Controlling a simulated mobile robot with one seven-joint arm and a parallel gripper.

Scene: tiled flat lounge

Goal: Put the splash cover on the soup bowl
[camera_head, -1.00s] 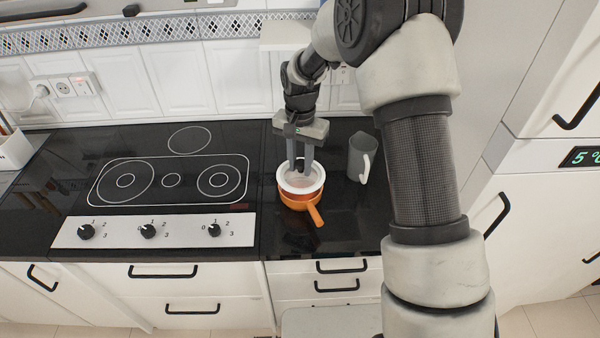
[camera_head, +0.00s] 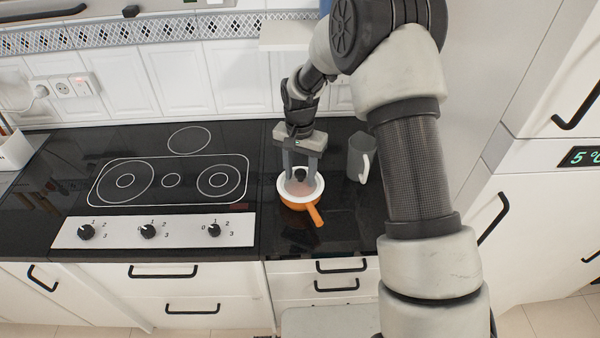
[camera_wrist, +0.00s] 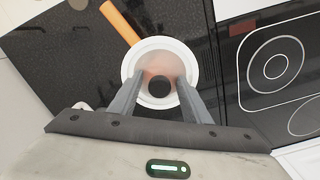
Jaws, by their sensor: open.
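The splash cover (camera_head: 302,188) has a white rim, a see-through middle and a black knob. It rests on the orange soup bowl (camera_head: 297,206), whose handle points toward the front right. In the wrist view the cover (camera_wrist: 160,63) hides the bowl except for its orange handle (camera_wrist: 121,22). The cover looks level and roughly centred on the bowl. My gripper (camera_head: 301,177) is open, with its fingers spread on either side of the knob and clear of it. The wrist view shows the same gap between the fingertips (camera_wrist: 160,79).
A grey jug (camera_head: 358,158) stands just right of the bowl on the black counter. The flat cooktop (camera_head: 172,180) with its knob panel lies to the left. Counter in front of the bowl is clear. A wall of tiles and sockets stands behind.

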